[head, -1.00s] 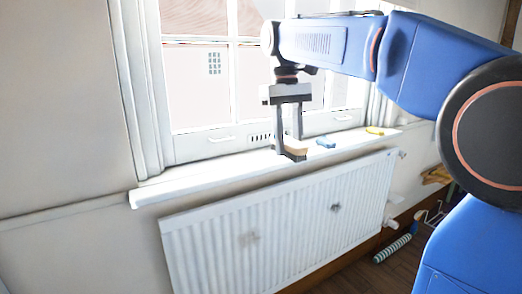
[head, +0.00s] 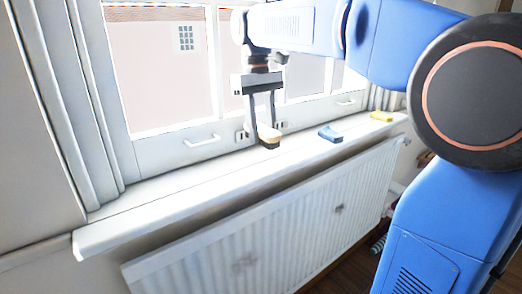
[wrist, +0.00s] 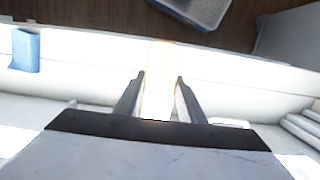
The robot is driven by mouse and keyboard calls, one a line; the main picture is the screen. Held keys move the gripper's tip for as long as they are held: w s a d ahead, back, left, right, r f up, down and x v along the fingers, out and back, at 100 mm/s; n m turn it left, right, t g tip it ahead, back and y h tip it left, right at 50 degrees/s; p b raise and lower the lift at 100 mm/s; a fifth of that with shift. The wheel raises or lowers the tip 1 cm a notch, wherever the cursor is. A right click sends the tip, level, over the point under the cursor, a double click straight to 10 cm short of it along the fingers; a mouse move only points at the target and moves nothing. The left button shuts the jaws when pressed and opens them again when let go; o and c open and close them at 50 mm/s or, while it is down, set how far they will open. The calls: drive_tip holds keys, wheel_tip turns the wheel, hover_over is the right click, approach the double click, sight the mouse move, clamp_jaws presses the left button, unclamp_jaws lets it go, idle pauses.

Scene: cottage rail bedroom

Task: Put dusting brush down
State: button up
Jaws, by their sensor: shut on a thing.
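My gripper (head: 262,132) points down over the white window sill (head: 165,198), close to the window frame. It is shut on the dusting brush (head: 268,139), a small block with a pale tan top and a dark underside. In the wrist view the brush (wrist: 160,78) is a bright, washed-out pale strip between the two dark fingers (wrist: 160,98). The brush is at or just above the sill; I cannot tell whether it touches. Part of it is hidden by the fingers.
The sill left of the brush is clear. A white radiator (head: 270,225) stands below. Window handles (head: 202,141) stick out behind.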

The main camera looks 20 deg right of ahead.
sight(262, 161)
drive_tip(key=shift+f, duration=2.9)
drive_tip(key=shift+f, duration=0.1)
drive_tip(key=o, duration=0.9)
drive_tip(key=r, duration=0.4)
drive_tip(key=w+r, duration=0.1)
drive_tip(key=r, duration=0.7)
drive_tip(key=shift+w+a, duration=0.25)
drive_tip(key=shift+w, duration=0.1)
drive_tip(key=shift+s, duration=0.1)
